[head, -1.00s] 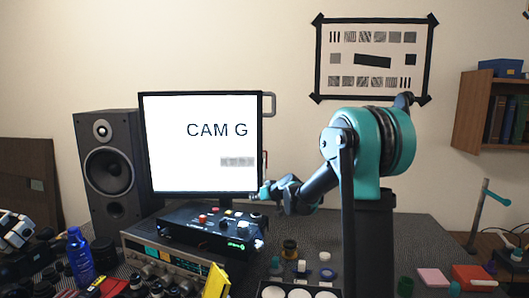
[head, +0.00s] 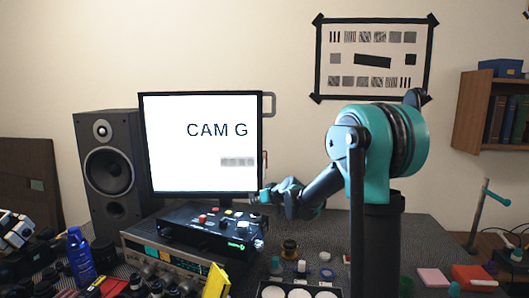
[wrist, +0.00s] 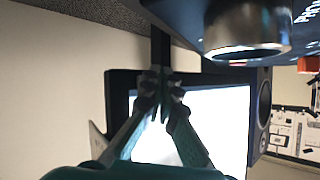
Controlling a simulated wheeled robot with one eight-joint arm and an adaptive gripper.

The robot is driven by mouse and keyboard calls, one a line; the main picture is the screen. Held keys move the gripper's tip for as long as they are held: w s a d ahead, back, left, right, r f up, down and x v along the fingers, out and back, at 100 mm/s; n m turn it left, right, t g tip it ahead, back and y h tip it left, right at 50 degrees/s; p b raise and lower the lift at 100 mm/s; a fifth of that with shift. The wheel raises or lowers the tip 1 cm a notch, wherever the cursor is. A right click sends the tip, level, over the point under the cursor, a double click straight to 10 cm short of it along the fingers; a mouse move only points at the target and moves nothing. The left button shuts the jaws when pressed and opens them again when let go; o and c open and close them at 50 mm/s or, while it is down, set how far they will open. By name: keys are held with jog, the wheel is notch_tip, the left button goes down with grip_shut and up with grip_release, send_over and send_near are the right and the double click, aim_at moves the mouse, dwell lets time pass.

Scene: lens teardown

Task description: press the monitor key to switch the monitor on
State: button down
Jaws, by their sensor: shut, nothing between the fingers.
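The monitor (head: 165,120) stands behind the bench equipment. Its screen is lit white and reads "CAM G"; part of the screen also shows in the wrist view (wrist: 225,115). My gripper (head: 258,196) is at the monitor's lower right corner, above the right end of the black control box (head: 190,238). In the wrist view my gripper (wrist: 159,82) has its fingertips together and empty, in front of the monitor's lower edge and stand. Contact with the monitor cannot be told. The box carries red and pale buttons and a green light. I cannot tell which control is the monitor key.
A large silver knob (wrist: 245,30) is close above my fingers in the wrist view. A speaker (head: 108,170) stands left of the monitor. A blue bottle (head: 80,255), a yellow card (head: 216,282) and a tray with white discs (head: 300,293) are in front.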

jog(key=shift+s, duration=2.1)
jog(key=shift+d, duration=0.1)
